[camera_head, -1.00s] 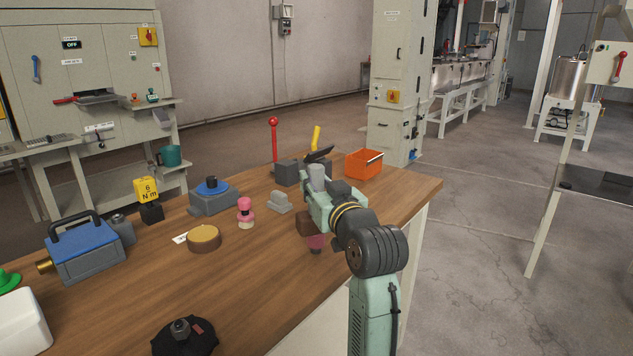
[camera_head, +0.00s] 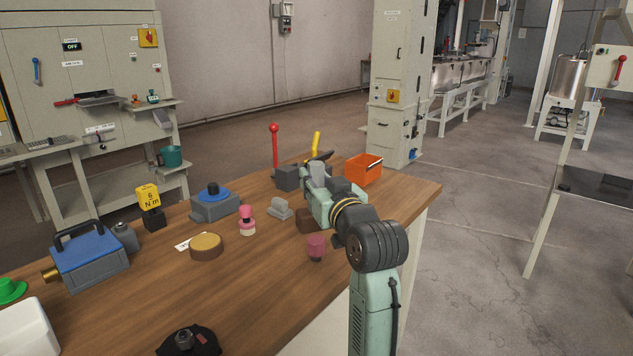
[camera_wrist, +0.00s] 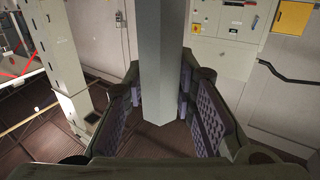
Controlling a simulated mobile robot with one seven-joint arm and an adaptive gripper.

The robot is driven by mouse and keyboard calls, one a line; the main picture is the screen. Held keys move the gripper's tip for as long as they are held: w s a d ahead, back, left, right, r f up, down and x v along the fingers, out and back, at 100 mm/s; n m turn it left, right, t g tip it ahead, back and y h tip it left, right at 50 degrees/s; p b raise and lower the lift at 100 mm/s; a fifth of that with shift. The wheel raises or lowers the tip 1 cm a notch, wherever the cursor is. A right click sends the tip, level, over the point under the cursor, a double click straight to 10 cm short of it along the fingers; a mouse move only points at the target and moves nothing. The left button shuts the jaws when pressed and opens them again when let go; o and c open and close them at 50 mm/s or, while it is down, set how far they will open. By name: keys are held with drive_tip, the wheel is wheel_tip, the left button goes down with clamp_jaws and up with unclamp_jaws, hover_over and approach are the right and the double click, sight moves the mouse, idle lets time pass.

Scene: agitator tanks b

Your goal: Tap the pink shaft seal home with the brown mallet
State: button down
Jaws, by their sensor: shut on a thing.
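A bright pink piece with a dark band (camera_head: 247,220), which looks like the shaft seal, stands upright on a pale base near the middle of the bench. My gripper (camera_head: 319,195) is to its right, shut on a grey bar that looks like the mallet's handle (camera_head: 318,174). The wrist view shows this grey bar (camera_wrist: 164,70) between the finger pads. A brown block (camera_head: 306,220), seemingly the mallet head, shows at the lower left of my gripper, apart from the pink piece. Part of it is hidden by my gripper.
A dark pink cup-shaped piece (camera_head: 316,247) stands in front of the brown block. A grey stepped block (camera_head: 280,209), a tan-topped disc (camera_head: 206,247) and a blue-topped grey block (camera_head: 214,205) stand nearby. An orange bin (camera_head: 363,169) is at the back right.

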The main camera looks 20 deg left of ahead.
sight(317, 164)
wheel_tip(317, 164, down, 4)
drive_tip(key=b, duration=0.3)
drive_tip(key=shift+f, duration=0.2)
wheel_tip(317, 164, up, 2)
drive_tip(key=shift+r+p, duration=0.2)
drive_tip(key=shift+p, duration=1)
drive_tip(key=shift+r+p, duration=0.4)
drive_tip(key=shift+r, duration=0.25)
wheel_tip(317, 164, up, 5)
drive_tip(key=p, duration=0.4)
drive_tip(key=shift+r, duration=0.15)
